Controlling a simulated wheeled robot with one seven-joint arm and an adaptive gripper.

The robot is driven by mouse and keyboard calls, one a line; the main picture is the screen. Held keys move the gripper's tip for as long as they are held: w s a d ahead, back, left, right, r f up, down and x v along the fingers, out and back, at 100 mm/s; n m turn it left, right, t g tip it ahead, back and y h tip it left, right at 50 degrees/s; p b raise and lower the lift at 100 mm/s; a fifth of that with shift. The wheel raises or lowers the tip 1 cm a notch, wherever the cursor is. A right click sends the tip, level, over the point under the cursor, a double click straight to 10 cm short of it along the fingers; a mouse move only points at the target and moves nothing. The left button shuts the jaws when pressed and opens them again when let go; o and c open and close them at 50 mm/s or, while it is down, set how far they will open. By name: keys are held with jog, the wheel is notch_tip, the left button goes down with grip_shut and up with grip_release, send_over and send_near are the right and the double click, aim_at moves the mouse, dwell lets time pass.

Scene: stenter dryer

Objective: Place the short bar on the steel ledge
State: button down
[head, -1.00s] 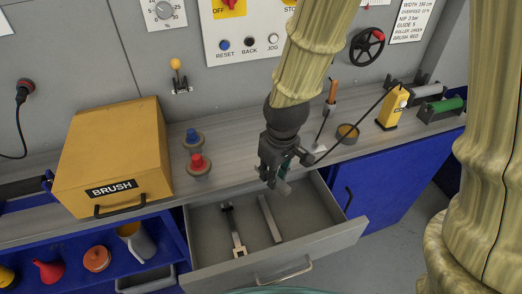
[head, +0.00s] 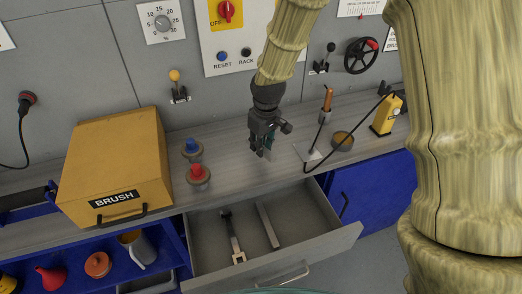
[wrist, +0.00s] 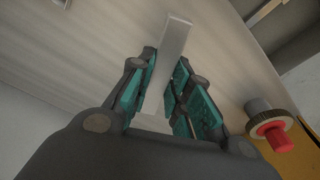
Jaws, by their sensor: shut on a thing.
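My gripper (head: 264,152) hangs above the grey streaked worktop (head: 238,170), behind the open drawer. In the wrist view its teal-padded fingers (wrist: 168,100) are shut on a short, flat, light grey bar (wrist: 176,42), which sticks out past the fingertips. In the head view the bar is mostly hidden by the gripper. No separate steel ledge can be told apart from the worktop.
Red (head: 198,172) and blue (head: 192,146) knobs and a yellow BRUSH box (head: 115,160) stand left.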

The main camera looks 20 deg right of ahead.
jog(key=shift+f+p, duration=0.55)
jog(key=shift+f, duration=1.2)
jog(key=shift+f, duration=0.1)
jog(key=c, duration=1.3)
grip_release()
jog(key=shift+s+d+r+b, duration=0.15)
jog(key=shift+r+b, duration=0.25)
jog(key=shift+r, duration=1.6)
jog(key=shift+s+r+b, duration=0.3)
jog(key=shift+r+b, duration=0.05)
jog(key=shift+r, duration=1.7)
jog(key=shift+s+d+r+b, duration=0.15)
jog(key=shift+r+b, duration=0.25)
jog(key=shift+r, duration=1.6)
